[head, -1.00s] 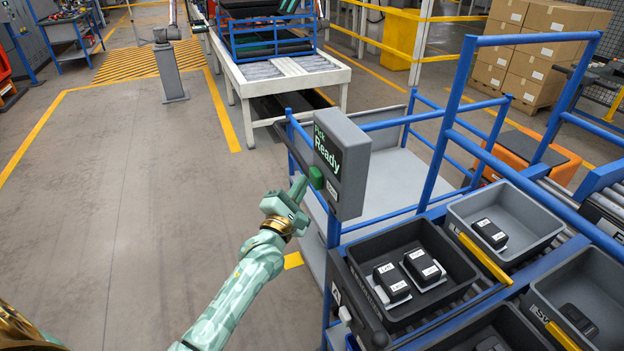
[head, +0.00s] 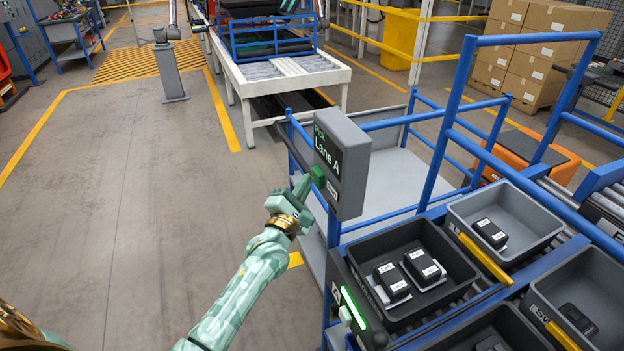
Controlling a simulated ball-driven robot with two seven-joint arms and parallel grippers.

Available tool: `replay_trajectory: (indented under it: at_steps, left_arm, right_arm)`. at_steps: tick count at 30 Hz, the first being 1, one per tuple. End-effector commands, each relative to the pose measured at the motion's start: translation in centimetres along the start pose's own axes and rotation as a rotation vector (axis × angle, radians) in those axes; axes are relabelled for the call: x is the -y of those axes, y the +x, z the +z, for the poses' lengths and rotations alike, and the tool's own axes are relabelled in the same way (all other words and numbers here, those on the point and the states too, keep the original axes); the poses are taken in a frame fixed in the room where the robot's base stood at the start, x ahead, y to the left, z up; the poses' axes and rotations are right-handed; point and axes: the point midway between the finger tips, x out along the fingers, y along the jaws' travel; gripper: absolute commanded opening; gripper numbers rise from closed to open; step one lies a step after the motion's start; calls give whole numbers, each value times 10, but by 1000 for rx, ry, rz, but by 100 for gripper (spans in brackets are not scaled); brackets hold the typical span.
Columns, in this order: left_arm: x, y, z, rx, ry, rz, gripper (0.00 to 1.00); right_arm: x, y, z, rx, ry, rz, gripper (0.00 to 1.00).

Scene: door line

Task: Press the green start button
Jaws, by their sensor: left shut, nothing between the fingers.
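The green start button (head: 318,177) sits on the left edge of the front face of a grey box (head: 350,160). The box's screen (head: 327,155) reads "Pick Lane A" in light letters. My left gripper (head: 304,184) is shut and empty, its fingertips right at the button. They look to be touching it, but the view does not settle whether they press it in. My right gripper is not in view.
Black and grey bins (head: 412,270) with dark labelled packs stand on the rack at right. A green light strip (head: 353,307) glows on the rack's front. Blue rails (head: 451,110) rise behind. Open floor (head: 130,190) lies at left.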

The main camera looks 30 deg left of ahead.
Motion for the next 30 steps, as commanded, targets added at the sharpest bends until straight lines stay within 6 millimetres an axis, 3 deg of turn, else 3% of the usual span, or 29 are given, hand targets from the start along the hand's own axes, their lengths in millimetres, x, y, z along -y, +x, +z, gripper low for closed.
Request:
replay_trajectory:
  at_steps: [30]
  left_arm:
    - [-9, -14, -9, 0, -1, 0, 0]
  right_arm:
    - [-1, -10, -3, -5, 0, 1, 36]
